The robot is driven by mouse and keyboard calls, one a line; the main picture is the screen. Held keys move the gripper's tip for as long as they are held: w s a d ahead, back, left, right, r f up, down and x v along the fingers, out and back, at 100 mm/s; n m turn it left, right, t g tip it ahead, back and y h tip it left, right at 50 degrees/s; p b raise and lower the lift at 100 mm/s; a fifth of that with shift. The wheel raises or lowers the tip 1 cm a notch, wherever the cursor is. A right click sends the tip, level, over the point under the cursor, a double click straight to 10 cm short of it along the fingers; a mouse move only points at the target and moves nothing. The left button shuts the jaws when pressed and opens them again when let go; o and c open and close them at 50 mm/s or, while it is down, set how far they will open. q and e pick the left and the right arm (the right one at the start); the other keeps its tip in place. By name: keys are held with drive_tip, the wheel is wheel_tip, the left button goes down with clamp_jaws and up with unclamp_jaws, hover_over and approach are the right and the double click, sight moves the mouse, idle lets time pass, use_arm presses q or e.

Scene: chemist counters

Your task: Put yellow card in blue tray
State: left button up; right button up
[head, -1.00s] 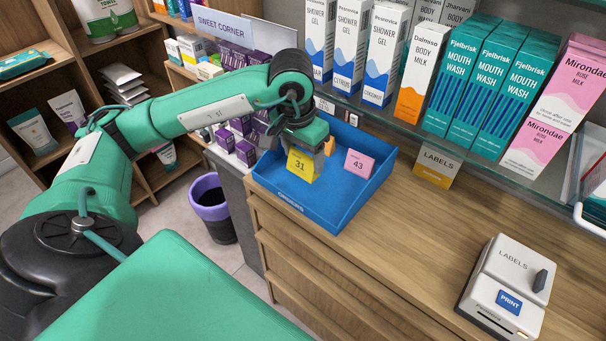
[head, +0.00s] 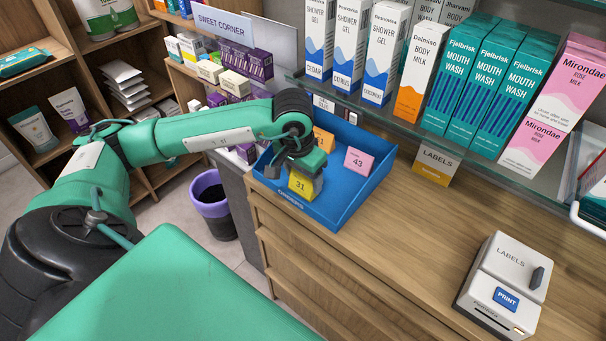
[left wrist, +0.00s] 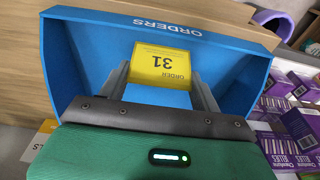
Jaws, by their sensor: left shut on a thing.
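The yellow card (head: 301,185), marked 31, is in my left gripper (head: 297,170), over the front part of the blue tray (head: 337,217). In the left wrist view the card (left wrist: 162,65) sits between the two fingers (left wrist: 160,88), with the tray's ORDERS wall (left wrist: 230,39) just beyond it. I cannot tell whether the card's lower edge touches the tray floor. My right gripper is not in view.
A pink card (head: 359,161) marked 43 and an orange card (head: 323,140) stand in the tray. A glass shelf of boxes is behind. A label printer (head: 507,285) stands on the counter at right; the counter between is clear.

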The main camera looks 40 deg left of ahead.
sight(299, 195)
use_arm(q)
drive_tip(key=o, duration=0.9)
drive_tip(key=shift+o, duration=0.2)
drive_tip(key=shift+r+p, duration=0.2)
drive_tip(key=shift+p, duration=0.1)
wheel_tip(299, 195, up, 2)
drive_tip(key=shift+s+r+b, duration=0.15)
drive_tip(key=shift+r+b, duration=0.1)
drive_tip(key=shift+b, duration=0.25)
wheel_tip(299, 195, up, 9)
drive_tip(key=s+b, duration=0.1)
drive_tip(key=shift+s, duration=0.25)
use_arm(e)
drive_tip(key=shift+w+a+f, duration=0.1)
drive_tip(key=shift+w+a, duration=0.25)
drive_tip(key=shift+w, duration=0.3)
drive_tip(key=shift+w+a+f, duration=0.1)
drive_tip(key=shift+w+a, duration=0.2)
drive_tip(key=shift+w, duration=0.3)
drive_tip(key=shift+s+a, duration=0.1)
